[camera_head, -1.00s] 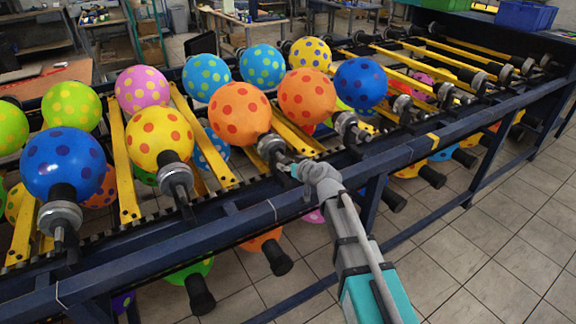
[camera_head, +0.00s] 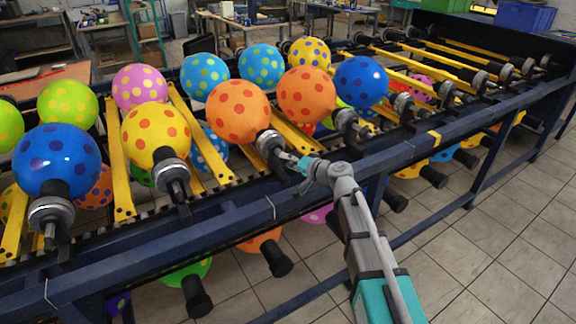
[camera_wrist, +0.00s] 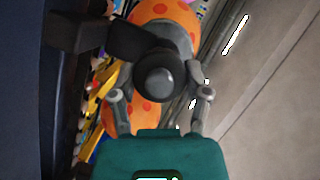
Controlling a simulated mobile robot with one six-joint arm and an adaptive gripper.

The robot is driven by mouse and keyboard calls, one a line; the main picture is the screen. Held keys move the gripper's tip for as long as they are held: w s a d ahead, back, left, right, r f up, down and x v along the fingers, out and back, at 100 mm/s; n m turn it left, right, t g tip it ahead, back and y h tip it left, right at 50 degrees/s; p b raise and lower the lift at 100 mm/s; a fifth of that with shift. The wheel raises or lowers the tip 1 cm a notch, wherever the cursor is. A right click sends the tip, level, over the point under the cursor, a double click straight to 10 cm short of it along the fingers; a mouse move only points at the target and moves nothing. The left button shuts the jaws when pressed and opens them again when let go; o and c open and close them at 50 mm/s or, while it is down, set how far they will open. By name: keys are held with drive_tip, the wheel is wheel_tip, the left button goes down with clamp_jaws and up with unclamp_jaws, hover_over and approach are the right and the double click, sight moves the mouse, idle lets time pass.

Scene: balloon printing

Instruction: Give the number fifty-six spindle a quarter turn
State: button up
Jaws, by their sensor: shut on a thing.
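An orange balloon with red dots (camera_head: 238,108) sits on a grey and black spindle (camera_head: 270,146) at the front rail of the machine. My gripper (camera_head: 300,163) is at the outer end of this spindle. In the wrist view, the dark rounded spindle end (camera_wrist: 156,86) lies between the two fingers of my gripper (camera_wrist: 162,95), with the orange balloon (camera_wrist: 165,14) behind it. The fingers are shut on the spindle, though their exact contact is hard to see. No number is readable on any spindle.
A yellow balloon (camera_head: 156,134) on its spindle stands to the left, and another orange balloon (camera_head: 307,96) to the right. Yellow bars (camera_head: 118,165) run between them. The dark blue front rail (camera_head: 230,222) passes below my gripper. Open tiled floor (camera_head: 480,240) lies at the right.

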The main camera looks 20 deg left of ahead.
drive_tip(key=shift+w+m+y+b, duration=0.1)
drive_tip(key=shift+m+y+b, duration=0.55)
drive_tip(key=shift+m, duration=0.45)
drive_tip(key=o, duration=1.1)
drive_tip(key=shift+o, duration=0.2)
